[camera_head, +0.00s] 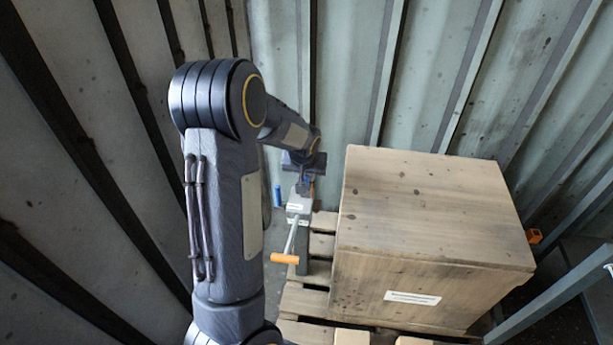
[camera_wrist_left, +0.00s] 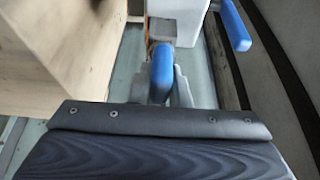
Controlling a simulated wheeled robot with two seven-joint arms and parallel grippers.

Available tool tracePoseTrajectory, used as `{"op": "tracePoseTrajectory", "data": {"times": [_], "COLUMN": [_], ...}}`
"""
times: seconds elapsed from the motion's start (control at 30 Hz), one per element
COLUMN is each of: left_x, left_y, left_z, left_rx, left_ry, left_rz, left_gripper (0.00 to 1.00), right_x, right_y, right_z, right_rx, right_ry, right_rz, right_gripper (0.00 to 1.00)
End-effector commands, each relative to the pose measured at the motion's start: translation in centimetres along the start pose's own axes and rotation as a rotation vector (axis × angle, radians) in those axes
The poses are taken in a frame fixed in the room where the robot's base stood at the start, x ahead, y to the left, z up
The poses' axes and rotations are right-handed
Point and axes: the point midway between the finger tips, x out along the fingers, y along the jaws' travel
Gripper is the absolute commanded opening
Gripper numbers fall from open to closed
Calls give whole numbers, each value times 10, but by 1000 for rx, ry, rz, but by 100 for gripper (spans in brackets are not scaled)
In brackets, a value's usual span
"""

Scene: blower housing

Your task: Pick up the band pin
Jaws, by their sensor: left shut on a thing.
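In the left wrist view, a blue rounded piece (camera_wrist_left: 161,72) stands between the grey fingers of my left gripper (camera_wrist_left: 161,92). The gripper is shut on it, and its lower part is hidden. I cannot tell for sure that this piece is the band pin. In the head view my left gripper (camera_head: 303,180) is beside the wooden crate, above a grey-white device (camera_head: 299,205). A rod with an orange grip (camera_head: 285,258) sticks out of the device. A blue handle (camera_head: 277,196) is at its left and also shows in the wrist view (camera_wrist_left: 235,25). My right gripper is not in view.
The large wooden crate (camera_head: 420,230) with a white label stands on a pallet (camera_head: 305,300), close to the gripper's right. Corrugated metal walls (camera_head: 340,80) enclose the left and back. A metal rail (camera_head: 550,295) crosses the lower right. A small orange object (camera_head: 534,236) sits behind the crate's right side.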

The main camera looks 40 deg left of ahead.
Motion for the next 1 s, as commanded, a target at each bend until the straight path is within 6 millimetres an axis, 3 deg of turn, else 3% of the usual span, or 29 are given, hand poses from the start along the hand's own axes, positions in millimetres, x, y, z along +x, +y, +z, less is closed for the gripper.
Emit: {"op": "tracePoseTrajectory", "data": {"times": [0.2,0.47,0.6,0.8,1.0], "left_x": [-32,-97,-124,-150,-162], "left_y": [3,22,37,51,58], "left_z": [-10,7,31,57,68], "left_rx": [2,5,6,4,1], "left_ry": [4,6,3,2,2], "left_rz": [3,8,7,4,2], "left_gripper": [0,0,0,0,0], "right_x": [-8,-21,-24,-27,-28], "right_y": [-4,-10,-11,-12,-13], "right_z": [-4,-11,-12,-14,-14], "right_rx": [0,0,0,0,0], "right_ry": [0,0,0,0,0], "right_rz": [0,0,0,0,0], "right_gripper": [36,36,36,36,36]}}
